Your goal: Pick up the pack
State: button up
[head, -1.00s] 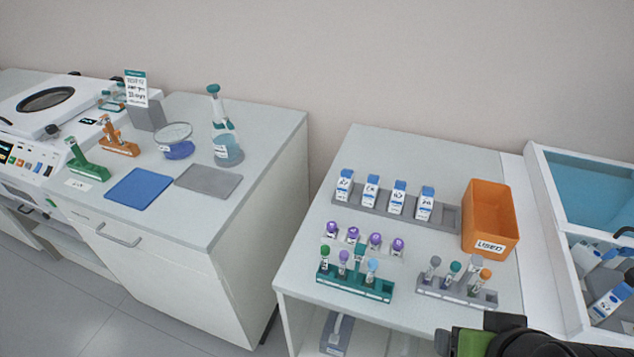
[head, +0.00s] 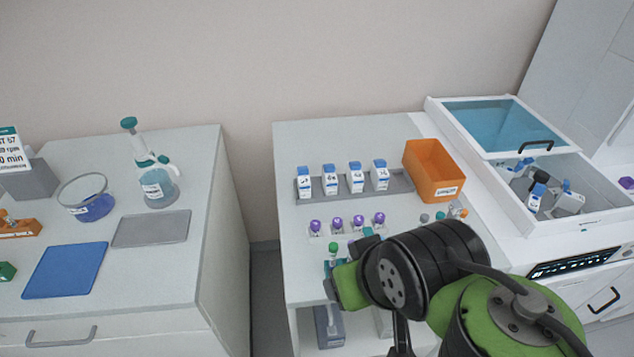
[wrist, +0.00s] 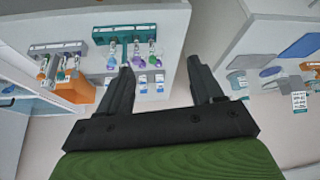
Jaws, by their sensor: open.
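Several white packs with blue tops stand upright in a row in a grey rack (head: 402,183) on the middle bench; the rightmost pack (head: 380,175) has an empty stretch of rack beside it. More white and blue packs (head: 537,196) lie in the open white chest on the right. Which pack is meant is not clear. My gripper (wrist: 161,75) is open and empty in the wrist view, its two dark fingers over the bench edge and floor gap. In the head view my arm hides the gripper.
An orange bin (head: 432,171) stands right of the pack rack. Purple-capped tubes (head: 337,221) stand in front. In the wrist view, a teal tube rack (wrist: 124,33) and a grey one (wrist: 58,49) show. The left bench holds a blue mat (head: 65,270) and a bottle (head: 158,188).

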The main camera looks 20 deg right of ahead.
jog(key=w+d+r+p, duration=0.25)
jog(key=w+r, duration=0.25)
jog(key=w, duration=0.6)
jog(key=m+g+p, duration=0.1)
jog(key=m+p, duration=0.1)
jog(key=p, duration=0.2)
send_over(330, 170)
jog(key=s+a, duration=0.1)
jog(key=s, duration=0.4)
notch_tip(330, 170, down, 9)
jog(key=shift+h, duration=0.4)
jog(key=x, duration=1)
jog(key=shift+s, duration=0.2)
jog(key=x, duration=0.6)
jog(key=shift+w+d, duration=0.1)
jog(key=shift+c, duration=0.6)
jog(key=c, duration=1.1)
